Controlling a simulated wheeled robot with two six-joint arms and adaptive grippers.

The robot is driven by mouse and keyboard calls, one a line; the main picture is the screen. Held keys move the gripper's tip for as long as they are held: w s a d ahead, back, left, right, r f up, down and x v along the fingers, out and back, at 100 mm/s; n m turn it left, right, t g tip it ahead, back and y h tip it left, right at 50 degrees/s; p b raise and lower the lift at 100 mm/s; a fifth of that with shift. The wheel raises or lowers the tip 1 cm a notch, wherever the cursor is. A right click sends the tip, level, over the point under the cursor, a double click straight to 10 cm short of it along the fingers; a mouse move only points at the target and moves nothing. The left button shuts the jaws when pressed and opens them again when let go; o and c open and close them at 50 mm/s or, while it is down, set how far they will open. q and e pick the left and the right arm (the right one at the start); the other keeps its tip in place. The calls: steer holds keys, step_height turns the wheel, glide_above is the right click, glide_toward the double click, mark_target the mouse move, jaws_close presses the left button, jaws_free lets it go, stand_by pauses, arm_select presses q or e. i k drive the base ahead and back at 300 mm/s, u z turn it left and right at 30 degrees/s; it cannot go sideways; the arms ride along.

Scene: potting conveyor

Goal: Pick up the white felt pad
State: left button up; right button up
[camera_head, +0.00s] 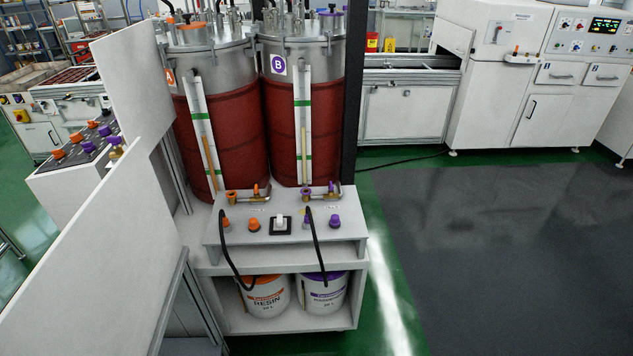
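I cannot make out a white felt pad with certainty. A small white piece on a black square (280,225) sits on the front of the grey dosing bench (232,238), between orange and purple knobs; I cannot tell whether it is a pad or a switch. Neither of my grippers is in view.
Two red-filled tanks, A (232,125) and B (325,130), stand behind the bench. A resin bucket (267,297) and a second bucket (323,293) are on the shelf below. White panels (90,245) block the left. Dark floor (520,260) is free at right.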

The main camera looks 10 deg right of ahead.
mark_target(280, 223)
steer(key=i, duration=1.45)
steer(key=u, duration=1)
steer(key=k, duration=1.05)
steer(key=z, duration=1.75)
